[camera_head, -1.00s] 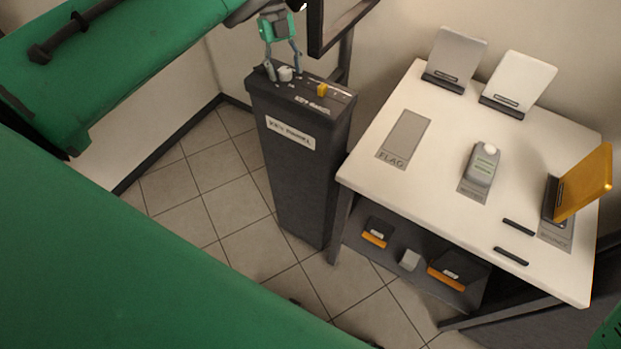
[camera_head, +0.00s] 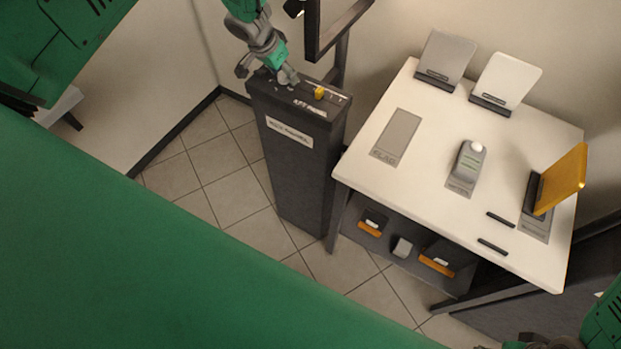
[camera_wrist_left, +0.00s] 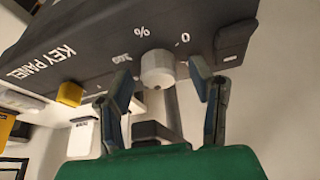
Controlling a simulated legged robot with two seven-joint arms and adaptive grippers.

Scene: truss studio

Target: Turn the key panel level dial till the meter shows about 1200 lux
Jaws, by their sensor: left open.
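The key panel (camera_head: 290,165) is a dark pedestal with a labelled top. Its white level dial (camera_wrist_left: 158,68) sits beside a printed scale with "0", "%" and "100". My left gripper (camera_wrist_left: 158,78) is open, with one finger on each side of the dial; contact cannot be told. In the head view the left gripper (camera_head: 266,76) is tilted over the panel's top and partly hides the dial. The grey light meter (camera_head: 468,165) with a white dome lies on the white table; its reading is too small to read.
A yellow knob (camera_head: 319,93) sits on the panel top near the dial. A dark frame (camera_head: 335,25) rises close behind. The white table (camera_head: 430,215) holds grey, white and amber upright plates and a flat "FLAG" plate (camera_head: 396,137). A shelf beneath holds small items.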

